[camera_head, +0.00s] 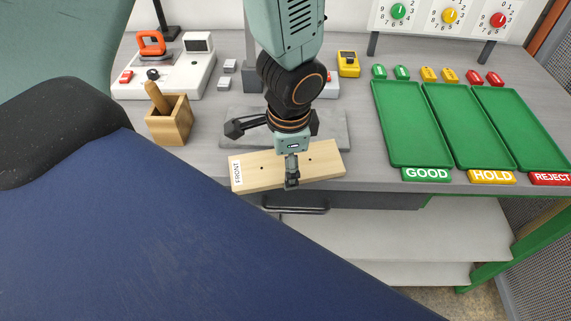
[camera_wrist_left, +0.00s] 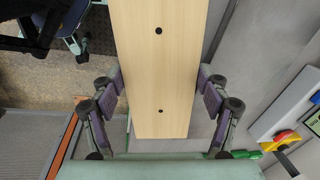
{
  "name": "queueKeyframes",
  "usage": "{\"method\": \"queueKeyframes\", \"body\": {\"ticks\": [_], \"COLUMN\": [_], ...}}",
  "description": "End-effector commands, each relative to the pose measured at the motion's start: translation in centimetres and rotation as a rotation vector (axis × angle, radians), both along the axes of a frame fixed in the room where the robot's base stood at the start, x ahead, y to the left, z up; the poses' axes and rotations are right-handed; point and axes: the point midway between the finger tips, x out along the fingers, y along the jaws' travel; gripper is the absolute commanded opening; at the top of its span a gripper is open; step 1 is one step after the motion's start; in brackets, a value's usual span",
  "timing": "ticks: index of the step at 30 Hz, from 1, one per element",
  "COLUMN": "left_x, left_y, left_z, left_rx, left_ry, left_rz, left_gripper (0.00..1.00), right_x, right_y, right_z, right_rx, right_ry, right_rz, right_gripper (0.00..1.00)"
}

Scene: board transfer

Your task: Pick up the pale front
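The pale wooden board (camera_head: 325,164) has a white FRONT label (camera_head: 237,172) at its left end and dark holes in its top. It lies across the front edge of the workbench; whether it is clear of the surface I cannot tell. My left gripper (camera_head: 292,170) comes down from above around the board's middle, one finger at its front edge, the other hidden. In the left wrist view, the board (camera_wrist_left: 160,70) runs between both fingers of my left gripper (camera_wrist_left: 162,85), their pads against its two long edges. My right gripper is not in view.
A grey slab (camera_head: 240,138) lies behind the board. A wooden box (camera_head: 170,127) with a handle stands left. Green trays (camera_head: 420,158) marked GOOD, HOLD and REJECT lie right. A yellow device (camera_head: 348,63) stands behind. A drawer handle (camera_head: 295,209) projects below the bench edge.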

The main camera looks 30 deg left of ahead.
Motion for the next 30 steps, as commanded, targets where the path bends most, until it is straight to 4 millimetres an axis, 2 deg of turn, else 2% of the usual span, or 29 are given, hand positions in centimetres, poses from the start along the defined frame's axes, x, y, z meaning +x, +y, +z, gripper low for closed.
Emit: {"method": "queueKeyframes", "body": {"ticks": [2,14,19,22,30], "left_x": [0.0,0.0,0.1,0.0,0.1], "left_y": [0.0,0.0,0.0,0.0,0.0], "left_z": [0.0,0.0,0.2,0.9,5.5], "left_rx": [0.0,0.0,0.0,0.001,0.001], "left_ry": [0.0,-0.001,-0.001,-0.002,-0.005], "left_rz": [0.0,0.0,0.0,-0.001,0.0], "left_gripper": [0.64,0.29,0.29,0.29,0.29], "right_x": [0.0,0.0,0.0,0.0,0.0], "right_y": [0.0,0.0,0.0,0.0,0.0], "right_z": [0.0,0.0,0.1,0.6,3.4], "right_rx": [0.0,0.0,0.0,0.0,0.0], "right_ry": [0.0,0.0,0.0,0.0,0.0], "right_rz": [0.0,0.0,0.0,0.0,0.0], "right_gripper": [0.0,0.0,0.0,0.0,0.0]}}
